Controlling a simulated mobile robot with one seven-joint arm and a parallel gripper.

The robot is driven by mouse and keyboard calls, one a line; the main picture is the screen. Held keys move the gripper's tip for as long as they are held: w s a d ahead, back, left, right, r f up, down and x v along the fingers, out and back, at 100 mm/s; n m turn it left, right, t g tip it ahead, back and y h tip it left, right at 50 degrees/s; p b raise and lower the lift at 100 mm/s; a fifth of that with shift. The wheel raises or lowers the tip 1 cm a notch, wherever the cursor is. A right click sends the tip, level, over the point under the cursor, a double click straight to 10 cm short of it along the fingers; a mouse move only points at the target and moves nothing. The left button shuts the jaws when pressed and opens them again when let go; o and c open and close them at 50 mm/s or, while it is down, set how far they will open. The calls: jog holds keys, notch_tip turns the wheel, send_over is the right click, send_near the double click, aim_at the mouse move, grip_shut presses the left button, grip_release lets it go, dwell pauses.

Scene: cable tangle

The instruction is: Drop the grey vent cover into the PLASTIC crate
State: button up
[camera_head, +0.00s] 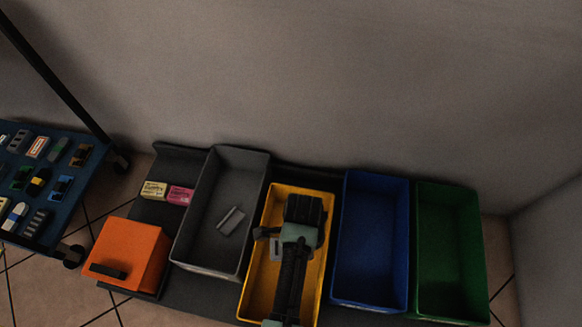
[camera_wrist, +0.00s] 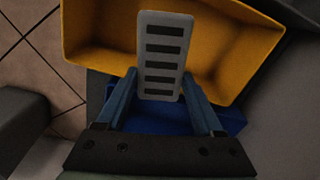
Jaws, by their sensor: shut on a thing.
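The grey vent cover (camera_wrist: 160,54) is a light plate with several dark slots. My gripper (camera_wrist: 160,76) is shut on its lower part, with one blue-grey finger on each side. Behind the vent cover in the wrist view is the yellow crate (camera_wrist: 95,35). In the head view my arm is over the yellow crate (camera_head: 258,225), and a pale piece of the vent cover (camera_head: 277,250) shows left of my wrist. No crate label can be read, so I cannot tell which crate is the plastic one.
A grey crate (camera_head: 190,220) with a small light object (camera_head: 231,220) stands left of the yellow one. A blue crate (camera_head: 371,235) and a green crate (camera_head: 450,250) stand right, both seemingly empty. An orange box (camera_head: 128,253) and two small packets (camera_head: 180,195) are at left.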

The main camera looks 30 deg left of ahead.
jog(key=shift+f+b, duration=1.7)
jog(key=shift+f, duration=0.25)
jog(key=o, duration=1.4)
jog(key=shift+r, duration=0.15)
notch_tip(320, 180, up, 13)
jog(key=p, duration=0.7)
jog(key=shift+p, duration=0.3)
